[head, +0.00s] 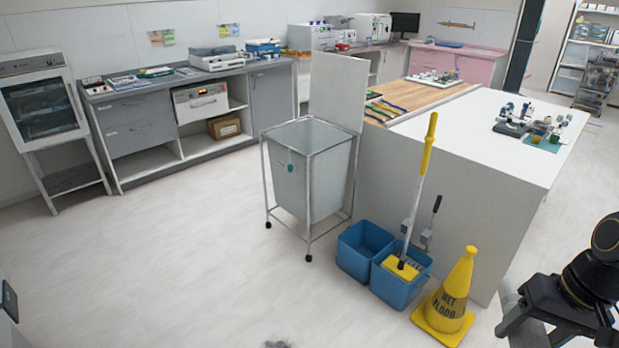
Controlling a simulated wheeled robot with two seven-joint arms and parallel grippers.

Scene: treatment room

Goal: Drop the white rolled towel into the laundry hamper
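No white rolled towel can be made out in the head view. The laundry hamper (324,181) is a pale grey bin in a metal frame on black casters, standing left of the white counter. A pale panel (338,92) stands upright at its back edge, like a raised lid. I cannot tell what is inside. My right gripper (512,322) is at the lower right, black and partly cut off, well apart from the hamper; its finger opening is unclear. Only a small dark part, perhaps of my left gripper (9,299), shows at the left edge.
Blue mop buckets (399,287) with a yellow-handled mop (425,172) and a yellow wet-floor cone (449,300) stand right of the hamper. The white counter (440,185) is behind them. Grey cabinets (139,123) line the left wall.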

